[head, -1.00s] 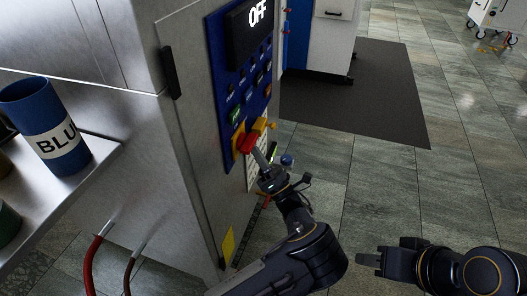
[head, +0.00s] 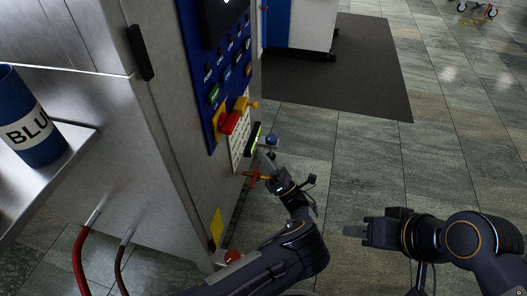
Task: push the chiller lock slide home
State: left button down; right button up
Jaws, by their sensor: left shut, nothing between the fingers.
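The blue control panel (head: 190,72) is on the side of the grey metal cabinet (head: 168,165). I cannot tell for certain which part is the chiller lock slide. My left gripper (head: 265,160) is shut and empty, its tip close by the strip and below the knob; contact is unclear. My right gripper (head: 355,231) is over the floor, away from the cabinet; its finger gap is unclear.
A red and yellow fitting (head: 253,178) sits just left of my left gripper. The tiled floor right of the cabinet is open, with a dark mat (head: 345,75).

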aim_at(239, 107)
jog(key=k+l, duration=0.35)
jog(key=l, duration=0.15)
jog(key=k+l, duration=0.4)
jog(key=l, duration=0.1)
